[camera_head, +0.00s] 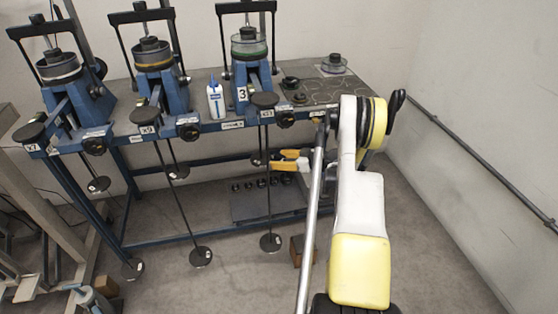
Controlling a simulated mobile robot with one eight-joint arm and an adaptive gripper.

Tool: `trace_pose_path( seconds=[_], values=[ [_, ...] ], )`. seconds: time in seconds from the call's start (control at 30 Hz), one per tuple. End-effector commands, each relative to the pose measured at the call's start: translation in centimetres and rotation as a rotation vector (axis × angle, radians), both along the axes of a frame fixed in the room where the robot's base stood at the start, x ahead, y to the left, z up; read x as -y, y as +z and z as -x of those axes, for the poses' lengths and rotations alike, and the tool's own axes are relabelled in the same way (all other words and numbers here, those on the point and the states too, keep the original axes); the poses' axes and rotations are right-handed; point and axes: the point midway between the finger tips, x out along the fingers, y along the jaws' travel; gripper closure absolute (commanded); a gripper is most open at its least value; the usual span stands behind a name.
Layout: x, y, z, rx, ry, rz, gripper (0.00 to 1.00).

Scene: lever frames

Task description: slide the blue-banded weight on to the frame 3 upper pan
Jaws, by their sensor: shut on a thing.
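Frame 3 (253,88), with its white label, stands on the blue bench. A thin rod hangs from it with an upper pan (257,159) partway down and a lower pan (270,242) near the floor. My gripper (272,156) reaches in under the bench edge from the right, close beside the upper pan. Its jaws look shut, but what they hold is too small to make out. I cannot make out a blue band anywhere, and I cannot tell whether the held thing touches the pan.
Two more lever frames (157,72) (62,84) stand to the left, with hanging rods and pans. A bottle (216,99) is on the bench (325,92). A low shelf (285,208) holds several dark round pieces. A wooden block (297,250) is on the floor. A wall rail runs right.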

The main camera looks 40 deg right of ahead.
Motion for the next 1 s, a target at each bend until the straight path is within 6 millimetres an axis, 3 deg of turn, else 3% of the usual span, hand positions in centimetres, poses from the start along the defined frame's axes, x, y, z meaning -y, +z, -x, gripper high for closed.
trace_pose_path(
  seconds=[0.8,1.0],
  values=[
    [-1.0,0.0,-4.1,0.001,0.001,-0.001,0.87],
    [-1.0,0.1,-4.2,0.001,0.0,0.0,0.87]
  ],
)
